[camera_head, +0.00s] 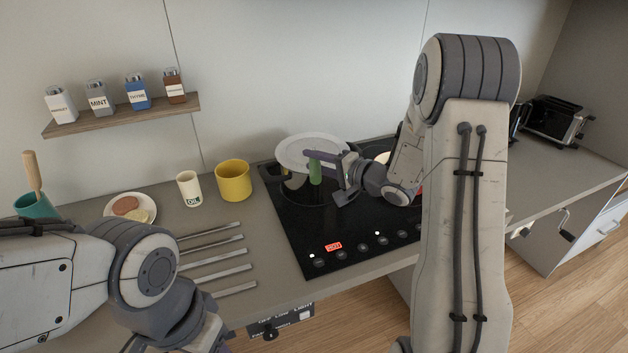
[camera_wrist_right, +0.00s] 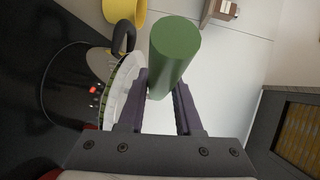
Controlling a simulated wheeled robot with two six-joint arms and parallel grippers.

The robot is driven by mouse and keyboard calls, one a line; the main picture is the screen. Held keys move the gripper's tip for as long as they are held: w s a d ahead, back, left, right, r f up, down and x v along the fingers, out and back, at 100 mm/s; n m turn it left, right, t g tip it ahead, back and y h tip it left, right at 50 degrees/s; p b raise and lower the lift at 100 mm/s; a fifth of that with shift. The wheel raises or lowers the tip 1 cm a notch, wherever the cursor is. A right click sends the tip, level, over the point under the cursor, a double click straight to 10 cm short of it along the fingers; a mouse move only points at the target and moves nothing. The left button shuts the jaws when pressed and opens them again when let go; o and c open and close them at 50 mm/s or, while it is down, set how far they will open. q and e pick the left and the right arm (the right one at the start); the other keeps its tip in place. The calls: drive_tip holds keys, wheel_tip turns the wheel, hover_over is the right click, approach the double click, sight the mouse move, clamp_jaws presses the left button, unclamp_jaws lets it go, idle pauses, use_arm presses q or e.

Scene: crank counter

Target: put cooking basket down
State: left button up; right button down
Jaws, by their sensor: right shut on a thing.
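A pale round dish-like thing (camera_head: 308,150), which I take as the cooking basket, is at the back left of the black hob (camera_head: 295,215). A green handle (camera_head: 315,174) shows just in front of it. My right gripper (camera_head: 328,166) is shut on this green handle, which also shows between the fingers in the right wrist view (camera_wrist_right: 174,50). The basket's pale rim (camera_wrist_right: 122,88) is beside the fingers there. I cannot tell whether the basket touches the hob. My left arm comes in at lower left; its fingertips are not visible.
A yellow mug (camera_head: 233,181) and an oil cup (camera_head: 189,188) stand left of the hob. Several metal bars (camera_head: 215,252) lie on the counter (camera_head: 268,262). A plate (camera_head: 145,201) with food is farther left. A spice shelf (camera_head: 125,114) is above. A toaster (camera_head: 560,120) stands right.

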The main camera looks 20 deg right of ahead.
drive_tip(key=shift+f, duration=2.6)
drive_tip(key=c, duration=0.6)
unclamp_jaws()
drive_tip(key=shift+f, duration=0.1)
drive_tip(key=b+v, duration=0.1)
drive_tip(key=v, duration=1.1)
drive_tip(key=shift+b, duration=0.4)
drive_tip(key=shift+a, duration=0.1)
